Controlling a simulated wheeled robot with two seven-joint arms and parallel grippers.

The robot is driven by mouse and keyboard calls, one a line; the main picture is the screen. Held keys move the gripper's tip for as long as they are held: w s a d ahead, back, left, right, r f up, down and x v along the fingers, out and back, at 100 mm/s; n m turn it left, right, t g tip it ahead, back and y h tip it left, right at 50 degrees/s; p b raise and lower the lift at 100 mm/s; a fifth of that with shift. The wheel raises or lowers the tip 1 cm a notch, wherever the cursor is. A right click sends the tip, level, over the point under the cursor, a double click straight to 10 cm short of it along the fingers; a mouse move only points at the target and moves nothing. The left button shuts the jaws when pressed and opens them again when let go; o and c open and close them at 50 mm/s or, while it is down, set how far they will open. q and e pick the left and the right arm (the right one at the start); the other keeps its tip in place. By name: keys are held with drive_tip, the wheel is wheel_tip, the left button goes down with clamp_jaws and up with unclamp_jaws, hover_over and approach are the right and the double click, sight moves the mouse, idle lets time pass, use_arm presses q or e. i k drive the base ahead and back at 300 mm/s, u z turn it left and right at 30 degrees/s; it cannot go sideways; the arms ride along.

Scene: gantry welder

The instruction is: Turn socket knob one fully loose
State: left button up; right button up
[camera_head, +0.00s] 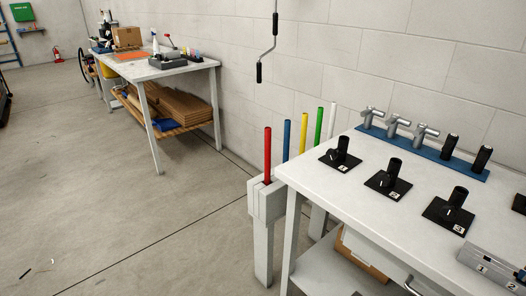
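Three black sockets on square black plates stand in a row on the white table (325,179). The far-left one, socket one (344,146), has an upright black tube and a small knob (335,153) low on its left side. How tight the knob sits cannot be told. The second socket (393,167) and the third socket (459,198) look alike, with the third tagged 3. The tubes show no rod in them. Neither of my grippers is in view.
A blue strip (435,150) at the table's back holds several silver T-shaped parts and black cylinders. A metal block (490,264) lies front right. Coloured rods, red (267,155) nearest, stand left of the table. A hooked crank (260,72) hangs above. Floor at left is open.

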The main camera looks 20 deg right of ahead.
sight(331, 153)
drive_tip(key=u, duration=0.25)
drive_tip(key=i, duration=4.75)
drive_tip(key=z, duration=4.65)
